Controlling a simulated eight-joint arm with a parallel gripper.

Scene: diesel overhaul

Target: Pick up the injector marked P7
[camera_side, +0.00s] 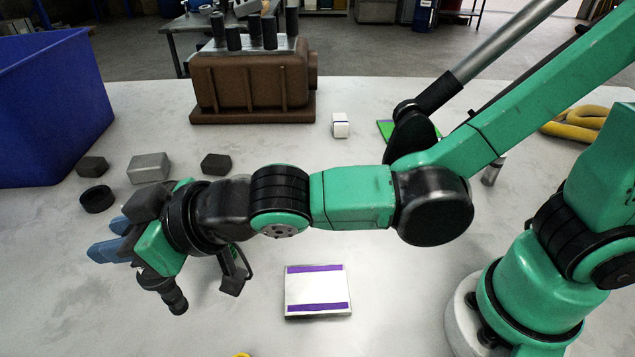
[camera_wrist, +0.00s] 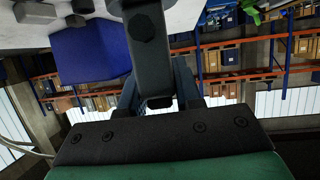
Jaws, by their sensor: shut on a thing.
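My gripper (camera_side: 106,238) is at the left in the side view, held above the table, its blue fingers pointing left. It is shut on a dark, stepped, cylindrical part that looks like an injector (camera_side: 170,291). One end of this part hangs down below my gripper, slightly tilted. In the wrist view the injector (camera_wrist: 147,45) stands large between the blue fingers of my gripper (camera_wrist: 155,76), with a faceted end near the camera. No P7 mark is readable on it, and the fingers hide its middle.
A blue bin (camera_side: 55,110) stands at the left. Dark blocks (camera_side: 216,164), a grey block (camera_side: 148,168) and a black ring (camera_side: 97,199) lie near my gripper. A brown engine block (camera_side: 250,82) stands behind. A purple-striped white pad (camera_side: 318,290) lies in front; the front left table is clear.

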